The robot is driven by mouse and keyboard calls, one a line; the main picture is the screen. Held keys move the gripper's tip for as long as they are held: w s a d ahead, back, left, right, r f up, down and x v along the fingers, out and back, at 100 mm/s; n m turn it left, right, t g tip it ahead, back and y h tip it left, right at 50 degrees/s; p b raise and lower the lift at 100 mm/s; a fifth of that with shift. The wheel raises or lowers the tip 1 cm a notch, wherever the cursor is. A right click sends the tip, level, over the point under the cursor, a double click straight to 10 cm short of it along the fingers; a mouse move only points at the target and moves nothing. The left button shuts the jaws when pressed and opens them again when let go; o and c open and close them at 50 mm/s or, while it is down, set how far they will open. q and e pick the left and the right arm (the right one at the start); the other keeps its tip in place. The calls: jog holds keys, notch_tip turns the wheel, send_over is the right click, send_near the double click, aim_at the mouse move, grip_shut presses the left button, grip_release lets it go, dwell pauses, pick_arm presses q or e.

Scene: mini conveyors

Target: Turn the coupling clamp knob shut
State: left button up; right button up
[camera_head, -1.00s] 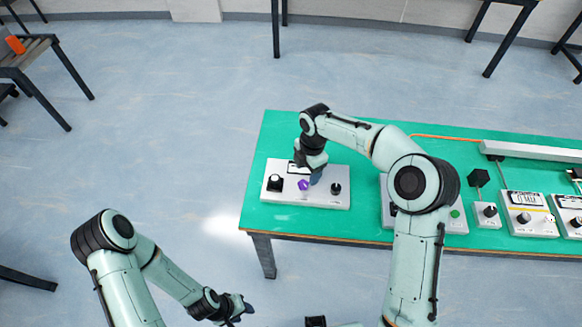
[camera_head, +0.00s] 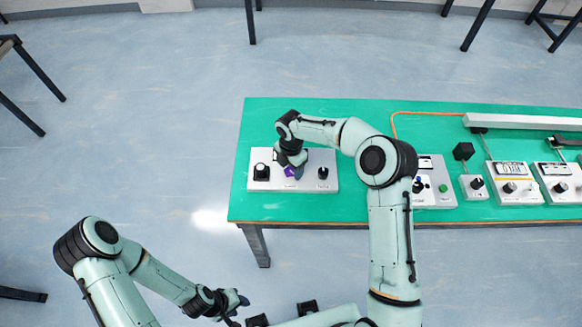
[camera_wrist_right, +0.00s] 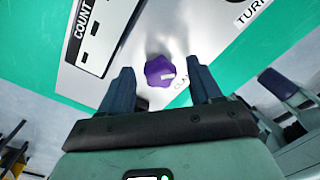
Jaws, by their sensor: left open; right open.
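The purple clamp knob (camera_wrist_right: 160,71) sticks up from a white panel (camera_head: 325,160) on the green table. It shows in the head view (camera_head: 289,172), partly covered by my right gripper. My right gripper (camera_wrist_right: 163,82) is open, with one dark finger on each side of the knob in the wrist view. There are gaps between the knob and both fingers, so it is not gripped. A partly hidden label starting "CLA" is beside the knob. My left gripper (camera_head: 238,300) is open and empty, off the table at the lower left.
The panel also carries a black knob (camera_head: 261,171) on the left and a small dark knob (camera_head: 323,173) on the right. Several more control boxes, including one with a meter (camera_head: 510,185), stand along the right. The green tabletop (camera_head: 300,208) is clear in front of the panel.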

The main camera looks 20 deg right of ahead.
jog(key=shift+f, duration=0.3)
jog(key=c, duration=1.1)
jog(key=shift+o, duration=0.2)
